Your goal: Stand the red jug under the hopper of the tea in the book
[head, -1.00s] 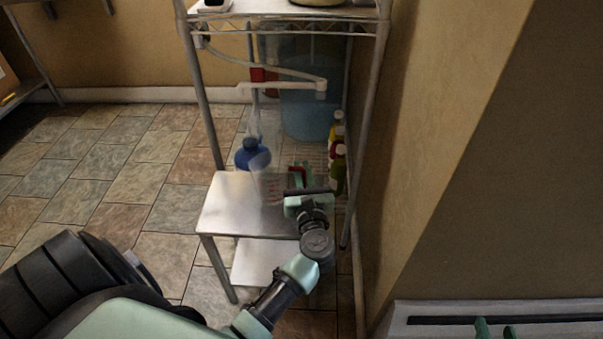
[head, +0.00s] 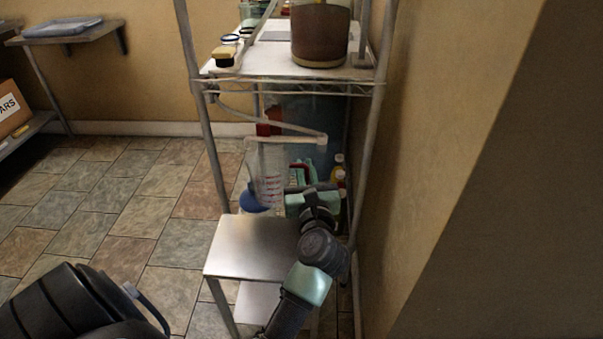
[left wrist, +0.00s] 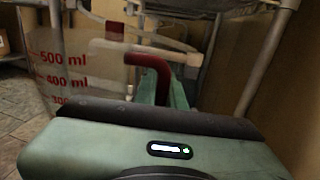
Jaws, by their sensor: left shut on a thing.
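The red jug (head: 270,187) is a clear measuring jug with red marks and a red handle. It looks upright and is held above the small steel table. My left gripper (head: 303,174) is at its right side, shut on the handle. In the left wrist view the jug wall (left wrist: 70,75) shows "500 ml" and "400 ml", and the red handle (left wrist: 152,64) runs to the green fingers (left wrist: 178,95). A brown-filled vessel (head: 320,38) stands on the rack's upper shelf; I cannot tell whether it is the tea's hopper. No book is recognisable. My right gripper is out of view.
The small steel table (head: 255,247) has a bare top. A pale jointed bar (head: 290,132) crosses the rack close to the jug's top. A blue container (head: 250,200) and bottles (head: 339,168) stand behind. The wall (head: 425,150) is close on the right.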

